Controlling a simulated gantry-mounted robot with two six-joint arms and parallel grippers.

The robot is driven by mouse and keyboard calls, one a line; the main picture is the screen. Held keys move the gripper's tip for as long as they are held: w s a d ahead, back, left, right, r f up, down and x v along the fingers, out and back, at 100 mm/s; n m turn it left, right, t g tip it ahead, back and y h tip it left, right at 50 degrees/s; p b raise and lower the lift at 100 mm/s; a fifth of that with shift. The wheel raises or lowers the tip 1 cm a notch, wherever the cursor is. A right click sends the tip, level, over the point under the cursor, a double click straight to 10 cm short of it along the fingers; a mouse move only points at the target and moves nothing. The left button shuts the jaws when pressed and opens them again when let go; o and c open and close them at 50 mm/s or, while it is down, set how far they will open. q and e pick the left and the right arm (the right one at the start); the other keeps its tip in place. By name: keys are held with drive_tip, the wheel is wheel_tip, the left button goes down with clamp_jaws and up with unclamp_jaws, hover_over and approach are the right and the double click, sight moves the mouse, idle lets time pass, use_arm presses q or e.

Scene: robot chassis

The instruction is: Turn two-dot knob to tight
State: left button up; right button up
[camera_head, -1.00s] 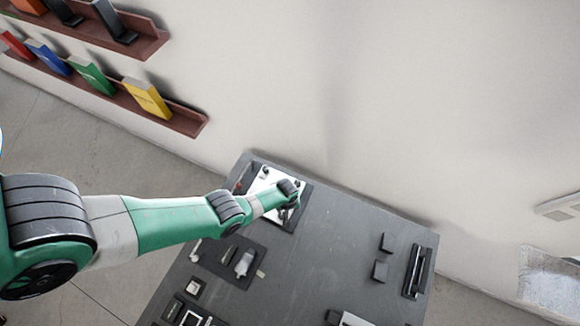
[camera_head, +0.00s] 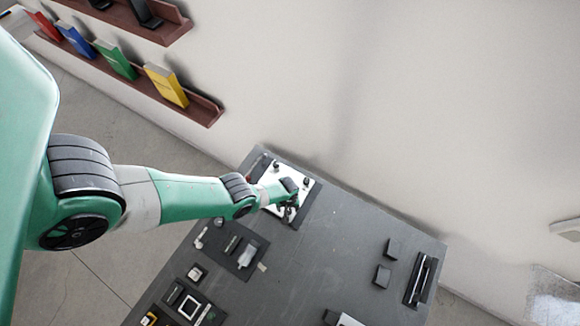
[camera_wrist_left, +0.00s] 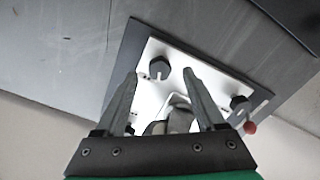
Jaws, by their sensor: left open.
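A white panel (camera_head: 298,187) on a dark backing plate lies near the far left corner of the grey table. It also shows in the left wrist view (camera_wrist_left: 201,80). There, one dark knob (camera_wrist_left: 159,68) with a pale mark appears between and just beyond my left fingertips. A second dark knob (camera_wrist_left: 240,103) stands to the right, and a rounded grey part (camera_wrist_left: 180,118) shows between the fingers. The dots on the knobs cannot be made out. My left gripper (camera_wrist_left: 160,76) is open and empty above the panel; it also shows in the head view (camera_head: 291,209). My right gripper is not in view.
A red ball (camera_wrist_left: 250,127) stands by the panel's edge. A dark mat (camera_head: 232,246) with small parts lies nearer on the table. Two dark blocks (camera_head: 393,247) and a slotted holder (camera_head: 420,279) sit at right. Wall shelves hold books (camera_head: 166,85). The table's middle is clear.

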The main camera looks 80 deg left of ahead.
use_arm(q)
wheel_tip(320, 180, down, 3)
drive_tip(key=shift+r+b, duration=0.15)
drive_tip(key=shift+b, duration=0.55)
drive_tip(key=shift+r, duration=0.1)
clamp_jaws()
